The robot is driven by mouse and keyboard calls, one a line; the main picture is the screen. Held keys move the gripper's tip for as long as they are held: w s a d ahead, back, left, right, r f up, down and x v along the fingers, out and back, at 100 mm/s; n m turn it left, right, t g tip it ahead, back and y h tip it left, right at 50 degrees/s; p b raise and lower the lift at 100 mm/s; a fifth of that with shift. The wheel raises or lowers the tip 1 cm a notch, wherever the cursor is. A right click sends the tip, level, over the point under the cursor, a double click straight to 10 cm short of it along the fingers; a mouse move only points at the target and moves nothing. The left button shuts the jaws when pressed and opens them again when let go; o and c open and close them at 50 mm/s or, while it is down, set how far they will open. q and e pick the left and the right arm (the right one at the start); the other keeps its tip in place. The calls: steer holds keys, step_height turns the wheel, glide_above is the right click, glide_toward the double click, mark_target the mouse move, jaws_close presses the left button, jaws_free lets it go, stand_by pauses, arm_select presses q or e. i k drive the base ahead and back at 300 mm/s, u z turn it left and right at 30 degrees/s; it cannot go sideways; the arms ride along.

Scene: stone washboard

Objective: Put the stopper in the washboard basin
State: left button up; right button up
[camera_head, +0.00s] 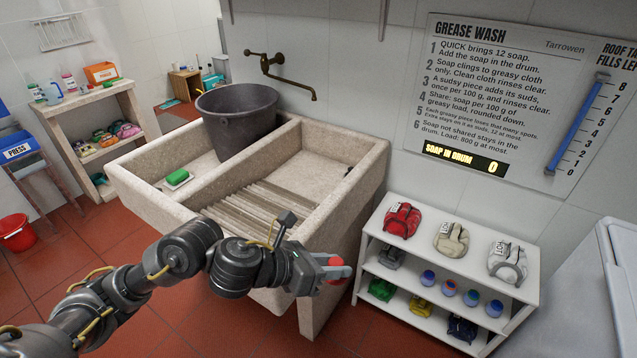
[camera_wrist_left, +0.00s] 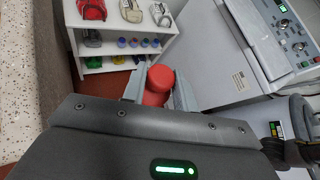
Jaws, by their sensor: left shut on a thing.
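The pale stone washboard basin (camera_head: 360,205) stands against the wall in the head view. A divider splits it. Its right compartment has a ribbed washboard slope (camera_head: 258,208) and a bare flat floor (camera_head: 308,172), with a small dark spot near the right wall, too small to make out. My left gripper (camera_head: 332,268) is shut on a red rounded piece, the likely stopper (camera_head: 337,262), in front of the basin's right side and outside its rim. The piece also shows between the fingers in the left wrist view (camera_wrist_left: 158,82). My right gripper is not in view.
A dark bucket (camera_head: 238,118) and a green soap bar on a dish (camera_head: 177,179) are in the left compartment. A brass tap (camera_head: 285,76) reaches over the basin. A white shelf (camera_head: 450,262) with cloth bundles stands right of it. A white machine (camera_head: 585,300) is at far right.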

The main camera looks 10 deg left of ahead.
mark_target(305, 177)
steer(key=z, duration=0.45)
steer(key=i, duration=1.4)
steer(key=u, duration=0.6)
steer(key=i, duration=0.35)
steer(key=u, duration=0.25)
